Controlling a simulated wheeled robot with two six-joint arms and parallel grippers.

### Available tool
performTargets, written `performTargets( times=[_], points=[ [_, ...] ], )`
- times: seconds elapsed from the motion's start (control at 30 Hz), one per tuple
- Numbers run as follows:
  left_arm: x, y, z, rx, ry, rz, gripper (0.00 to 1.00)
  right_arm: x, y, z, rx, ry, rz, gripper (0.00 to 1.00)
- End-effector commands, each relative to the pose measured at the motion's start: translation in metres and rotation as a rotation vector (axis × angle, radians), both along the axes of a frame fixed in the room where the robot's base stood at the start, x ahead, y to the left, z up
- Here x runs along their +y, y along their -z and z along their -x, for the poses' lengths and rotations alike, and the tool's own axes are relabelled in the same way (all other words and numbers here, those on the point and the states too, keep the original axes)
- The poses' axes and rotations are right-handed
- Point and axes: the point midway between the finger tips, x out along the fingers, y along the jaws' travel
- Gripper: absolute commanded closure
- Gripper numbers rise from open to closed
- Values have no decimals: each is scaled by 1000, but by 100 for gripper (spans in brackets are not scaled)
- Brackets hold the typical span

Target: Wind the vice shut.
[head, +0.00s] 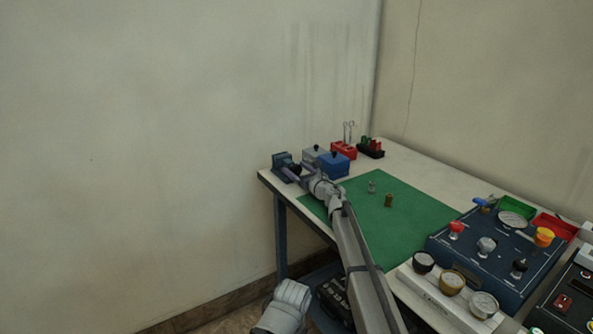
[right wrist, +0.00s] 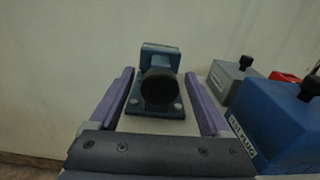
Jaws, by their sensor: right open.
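The dark blue-green vice (head: 282,160) stands at the far left corner of the table. In the right wrist view the vice (right wrist: 160,53) is straight ahead, with a round black knob (right wrist: 160,88) facing me. My right gripper (head: 290,171) is open at the vice; in the right wrist view its two purple fingers (right wrist: 158,74) are spread to the left and right of the knob, with a gap on each side. Nothing is held. The vice's jaws cannot be made out clearly.
A blue box (head: 336,166) and a grey box (head: 314,154) stand close to the right of the vice. A green mat (head: 400,225) carries two small fittings (head: 388,200). A dark blue panel (head: 490,255) with knobs stands at the right. Walls rise behind the table.

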Motion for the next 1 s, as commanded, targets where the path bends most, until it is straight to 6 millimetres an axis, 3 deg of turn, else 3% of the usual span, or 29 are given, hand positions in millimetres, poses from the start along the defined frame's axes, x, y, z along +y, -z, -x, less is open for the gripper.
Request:
performTargets(
  times=[0.13,0.83,1.0],
  points=[
    [0,0,0,0,0,0,62,0,0,1,0,0,0,19],
    [0,0,0,0,0,0,62,-1,0,1,0,0,0,98],
    [0,0,0,0,0,0,62,-1,0,1,2,0,-2,100]
  ],
)
